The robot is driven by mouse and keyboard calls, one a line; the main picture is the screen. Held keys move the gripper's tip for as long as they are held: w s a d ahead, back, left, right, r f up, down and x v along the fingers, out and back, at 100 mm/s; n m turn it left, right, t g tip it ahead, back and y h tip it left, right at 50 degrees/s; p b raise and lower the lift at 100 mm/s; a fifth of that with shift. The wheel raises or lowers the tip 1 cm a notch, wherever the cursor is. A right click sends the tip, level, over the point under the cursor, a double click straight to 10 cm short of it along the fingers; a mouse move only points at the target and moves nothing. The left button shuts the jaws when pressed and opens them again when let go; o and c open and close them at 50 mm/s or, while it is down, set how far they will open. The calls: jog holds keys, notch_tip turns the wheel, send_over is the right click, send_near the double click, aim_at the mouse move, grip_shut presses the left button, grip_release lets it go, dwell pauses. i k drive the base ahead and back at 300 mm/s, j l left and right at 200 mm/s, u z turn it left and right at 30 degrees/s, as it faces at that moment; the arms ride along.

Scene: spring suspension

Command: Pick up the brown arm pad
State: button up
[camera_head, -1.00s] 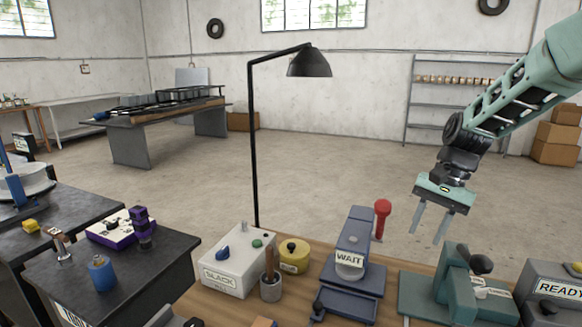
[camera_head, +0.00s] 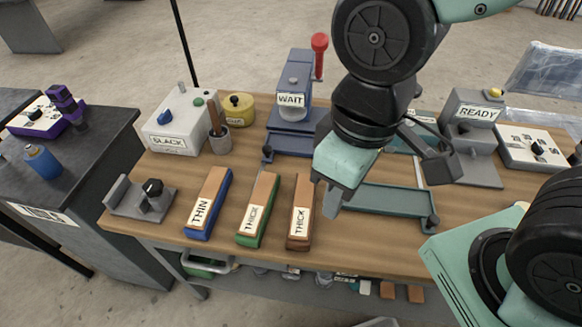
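The brown arm pad (camera_head: 301,212) lies on the wooden workbench, third from the left in a row of pads. It is a long block with a brown base, a tan top and a white label reading THICK. My gripper (camera_head: 332,200) hangs just right of this pad and points down. One grey finger shows clearly. The other is mostly hidden by the hand, so the gap between them cannot be judged. I see nothing held, and the pad lies apart from the finger in the picture.
Left of it lie a green pad (camera_head: 258,210) marked THICK and a blue pad (camera_head: 208,205) marked THIN. A grey fixture (camera_head: 140,198) stands further left. The WAIT device (camera_head: 291,105), SLACK box (camera_head: 175,125) and READY stand (camera_head: 472,130) stand behind. A grey-green tray (camera_head: 385,199) lies right.

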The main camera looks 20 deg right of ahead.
aim_at(302, 211)
jog(key=j+z, duration=0.15)
jog(key=j, duration=0.45)
jog(key=i+j+z, duration=0.2)
jog(key=j, duration=0.4)
jog(key=k+j+z, duration=0.15)
jog(key=j, duration=0.45)
jog(key=j+z, duration=0.15)
jog(key=j, duration=0.45)
jog(key=k+j+z, duration=0.2)
jog(key=j, duration=0.4)
jog(key=j+z, duration=0.15)
jog(key=j, duration=0.45)
jog(key=k, duration=0.05)
